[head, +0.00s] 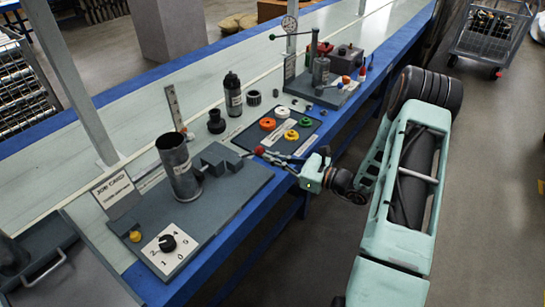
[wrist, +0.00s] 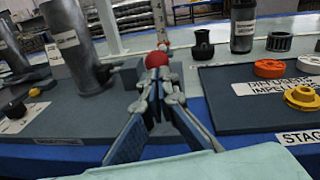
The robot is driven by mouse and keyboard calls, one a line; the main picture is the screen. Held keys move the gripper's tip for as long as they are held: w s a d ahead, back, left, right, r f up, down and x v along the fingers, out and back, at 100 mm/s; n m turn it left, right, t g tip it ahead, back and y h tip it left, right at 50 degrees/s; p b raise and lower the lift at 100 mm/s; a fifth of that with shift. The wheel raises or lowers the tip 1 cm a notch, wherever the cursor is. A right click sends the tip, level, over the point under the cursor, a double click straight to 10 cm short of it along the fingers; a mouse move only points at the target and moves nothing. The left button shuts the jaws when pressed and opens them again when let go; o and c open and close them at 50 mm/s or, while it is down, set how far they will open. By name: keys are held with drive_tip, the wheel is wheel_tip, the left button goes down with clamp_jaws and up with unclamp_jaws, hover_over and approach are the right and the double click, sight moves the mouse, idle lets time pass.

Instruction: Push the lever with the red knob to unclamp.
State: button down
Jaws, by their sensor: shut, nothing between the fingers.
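The red knob (head: 259,150) sits at the end of the clamp lever, at the right side of a grey clamp block (head: 222,157) on the near fixture plate. In the wrist view the red knob (wrist: 157,59) is straight ahead, just beyond my fingertips. My gripper (head: 270,155) is shut and empty, reaching in from the right with its tips at the knob. In the wrist view my gripper (wrist: 157,78) covers part of the knob and the lever. I cannot tell whether the tips touch the knob. A grey upright tube (head: 180,167) stands left of the block.
A dark tray (head: 250,137) with orange, white, green and yellow rings lies just behind my gripper. A black bottle (head: 233,95) and a ruler stand (head: 173,107) stand further back. A dial plate (head: 170,250) is at the front.

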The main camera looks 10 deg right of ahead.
drive_tip(key=w+a+r+g+h+p, duration=0.1)
drive_tip(key=r+p, duration=0.1)
drive_tip(key=p, duration=0.3)
drive_tip(key=w+a+r+g+h+p, duration=0.1)
drive_tip(key=w+r+g+h+p, duration=0.1)
drive_tip(key=p, duration=0.3)
drive_tip(key=w+a+r+g+h+p, duration=0.1)
drive_tip(key=a+r+g+h+p, duration=0.1)
drive_tip(key=p, duration=0.3)
drive_tip(key=shift+w+a+r+p, duration=0.1)
drive_tip(key=shift+w+r+p, duration=0.25)
drive_tip(key=shift+r, duration=0.3)
drive_tip(key=p, duration=0.2)
drive_tip(key=w+a+g+h+p, duration=0.1)
drive_tip(key=p, duration=0.1)
drive_tip(key=shift+w+a+r+m+g+h, duration=0.2)
drive_tip(key=shift+w+r+m+g+h, duration=0.05)
drive_tip(key=shift+r+m+g+h, duration=0.05)
drive_tip(key=shift+g+h, duration=0.5)
drive_tip(key=shift+w+a+f+p, duration=0.1)
drive_tip(key=shift+w+a+p, duration=0.7)
drive_tip(key=shift+w+p, duration=0.2)
drive_tip(key=shift+w+a+f+p, duration=0.1)
drive_tip(key=shift+w+a+p, duration=0.65)
drive_tip(key=shift+w+p, duration=0.15)
drive_tip(key=shift+r, duration=0.1)
drive_tip(key=v, duration=1.3)
drive_tip(key=shift+d, duration=0.25)
